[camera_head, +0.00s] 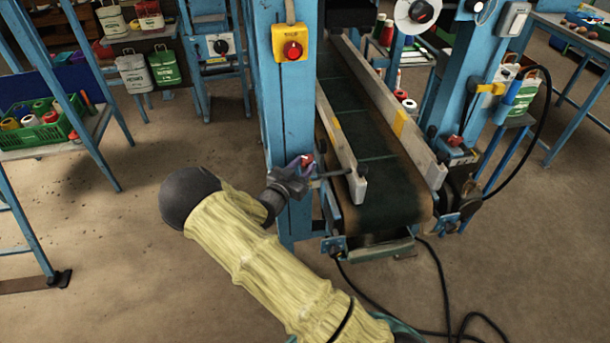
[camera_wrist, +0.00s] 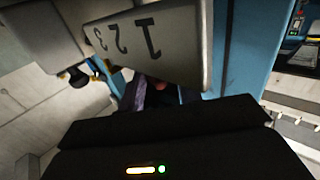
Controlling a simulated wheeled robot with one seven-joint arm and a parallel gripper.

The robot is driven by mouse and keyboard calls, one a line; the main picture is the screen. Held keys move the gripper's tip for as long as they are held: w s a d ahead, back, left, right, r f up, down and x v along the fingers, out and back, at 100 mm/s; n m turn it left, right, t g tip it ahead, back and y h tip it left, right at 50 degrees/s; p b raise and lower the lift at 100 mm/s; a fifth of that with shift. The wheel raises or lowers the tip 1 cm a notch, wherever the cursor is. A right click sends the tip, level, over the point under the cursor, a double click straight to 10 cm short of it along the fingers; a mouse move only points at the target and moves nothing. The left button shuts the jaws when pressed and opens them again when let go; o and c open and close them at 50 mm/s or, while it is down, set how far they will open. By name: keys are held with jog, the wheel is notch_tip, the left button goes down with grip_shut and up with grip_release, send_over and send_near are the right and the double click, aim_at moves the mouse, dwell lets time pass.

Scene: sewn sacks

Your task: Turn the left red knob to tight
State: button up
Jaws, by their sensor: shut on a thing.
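The left red knob (camera_head: 307,160) is on the blue post at the left side of the conveyor, and only its red top shows past my gripper. My gripper (camera_head: 298,172) is shut on this knob, with my yellow-sleeved arm reaching up to it from below. In the wrist view a bit of red of the knob (camera_wrist: 190,95) shows between dark parts, mostly hidden. A grey plate marked 1, 2, 3 (camera_wrist: 165,45) stands close above it, upside down in that view. I cannot tell which mark the knob points to.
The conveyor belt (camera_head: 385,190) runs away between two pale rails (camera_head: 342,145). A second red knob (camera_head: 455,140) is on the right side. A yellow box with a red button (camera_head: 292,47) is on the post above. A black cable (camera_head: 445,290) lies on the floor.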

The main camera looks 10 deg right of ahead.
jog(key=shift+w+a+m+g+h+b, duration=0.15)
jog(key=shift+w+m+g+h+b, duration=0.2)
jog(key=shift+m+g+h+b, duration=1.15)
jog(key=shift+w+a+m+g+h+b, duration=0.1)
jog(key=shift+w+m+g+h+b, duration=0.3)
jog(key=shift+m+g+b, duration=1.6)
jog(key=shift+w+a+m+g+h+b, duration=0.25)
jog(key=shift+m+g+h, duration=0.8)
jog(key=shift+g, duration=1.85)
jog(key=shift+w+d+r+m+g, duration=0.1)
jog(key=shift+r+m+g, duration=0.15)
jog(key=shift+g, duration=0.15)
jog(key=o, duration=1)
jog(key=shift+f, duration=0.1)
jog(key=shift+f, duration=0.1)
jog(key=a+b, duration=0.1)
jog(key=a, duration=1.1)
